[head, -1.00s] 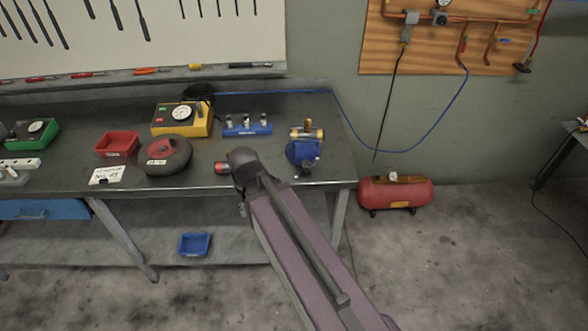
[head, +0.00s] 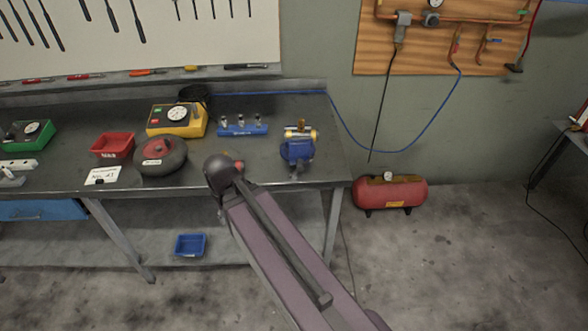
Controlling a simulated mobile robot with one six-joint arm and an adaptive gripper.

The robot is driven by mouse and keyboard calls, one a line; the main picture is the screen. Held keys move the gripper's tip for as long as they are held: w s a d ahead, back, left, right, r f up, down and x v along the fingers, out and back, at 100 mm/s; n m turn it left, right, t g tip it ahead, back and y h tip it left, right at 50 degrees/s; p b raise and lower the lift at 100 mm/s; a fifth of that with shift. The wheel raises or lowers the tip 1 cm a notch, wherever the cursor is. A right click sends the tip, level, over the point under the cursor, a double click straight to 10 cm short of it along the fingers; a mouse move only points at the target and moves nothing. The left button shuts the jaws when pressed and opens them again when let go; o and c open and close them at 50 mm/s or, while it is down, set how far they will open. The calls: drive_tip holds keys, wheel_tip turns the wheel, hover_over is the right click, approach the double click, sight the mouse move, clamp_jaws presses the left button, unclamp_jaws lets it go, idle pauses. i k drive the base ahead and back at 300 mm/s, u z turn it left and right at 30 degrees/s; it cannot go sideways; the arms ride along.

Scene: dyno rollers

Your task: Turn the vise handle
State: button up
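The blue vise (head: 297,150) stands near the right front edge of the workbench. A brass-coloured cylindrical piece (head: 300,133) sits at its top. A small grey part (head: 296,171) sticks out at its front, toward the bench edge; I cannot tell whether this is the handle. My arm reaches up from the lower right, and its dark rounded wrist end is over the bench front edge, left of the vise and apart from it in the picture. My gripper's fingers do not show; they are hidden behind the wrist.
On the workbench (head: 75,176) left of my arm are a black-and-red reel (head: 160,155), a red bin (head: 112,145) and a yellow gauge box (head: 177,120). A blue manifold (head: 242,130) stands behind. A small red thing (head: 238,165) shows beside my wrist. A red tank (head: 389,192) stands right of the bench.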

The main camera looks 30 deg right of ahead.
sight(300, 164)
drive_tip(key=u, duration=0.1)
drive_tip(key=k, duration=1.45)
drive_tip(key=z, duration=0.95)
drive_tip(key=i, duration=1)
drive_tip(key=z, duration=0.1)
